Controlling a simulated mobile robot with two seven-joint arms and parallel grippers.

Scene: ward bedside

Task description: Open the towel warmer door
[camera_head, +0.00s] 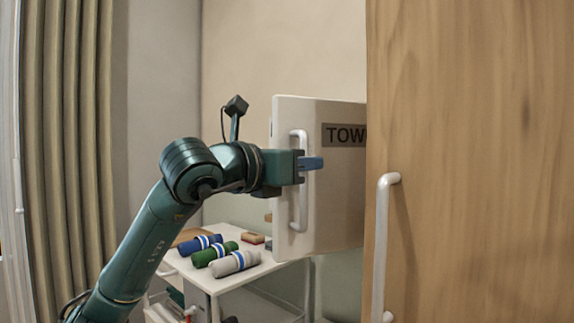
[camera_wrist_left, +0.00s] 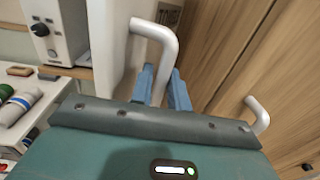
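The white towel warmer door (camera_head: 340,190), with a dark label reading "TOW", stands upright in the head view, its right side hidden behind a wooden panel. Its pale vertical handle (camera_head: 299,217) is near the door's left edge. My left gripper (camera_head: 312,163) is at the upper part of this handle. In the left wrist view, the blue fingers (camera_wrist_left: 162,88) lie on both sides of the handle bar (camera_wrist_left: 160,42) and appear shut on it. The door's white edge (camera_wrist_left: 108,45) also shows there. The warmer's body is not clearly visible in the head view. My right gripper is not in view.
A large wooden panel (camera_head: 480,130) with a white handle (camera_head: 381,245) stands close on the right. A white trolley (camera_head: 225,286) below holds blue, green and white rolled towels (camera_head: 234,263). A box with a black dial (camera_wrist_left: 55,30) stands left of the door. A curtain (camera_head: 70,140) hangs far left.

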